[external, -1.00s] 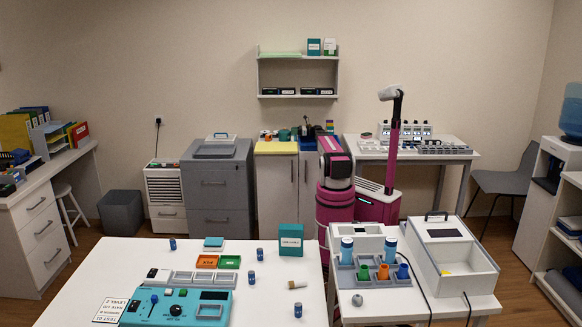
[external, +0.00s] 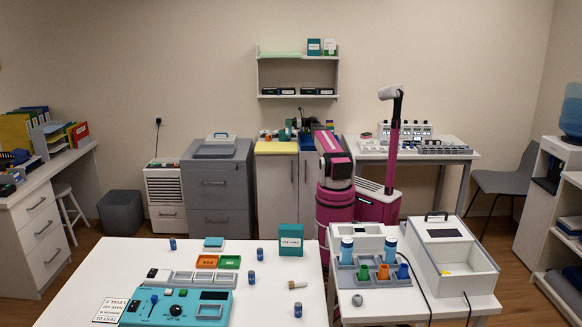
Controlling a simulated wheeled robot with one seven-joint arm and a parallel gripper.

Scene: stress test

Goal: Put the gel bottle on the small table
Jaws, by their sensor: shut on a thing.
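My gripper (external: 303,124) is small and dark in the external view, above the top of the grey and yellow cabinet by the back wall. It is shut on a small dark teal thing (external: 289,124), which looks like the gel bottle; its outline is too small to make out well. Two blue bottles with white tops, a left one (external: 346,251) and a right one (external: 390,247), stand on the small white table (external: 345,306) at the front right, far from my gripper.
The cabinet top (external: 276,148) holds several small coloured things close to my gripper. A blue-grey rack (external: 372,281) with coloured cups and a large white box (external: 450,260) fill much of the small table. A large white table (external: 262,305) stands to its left.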

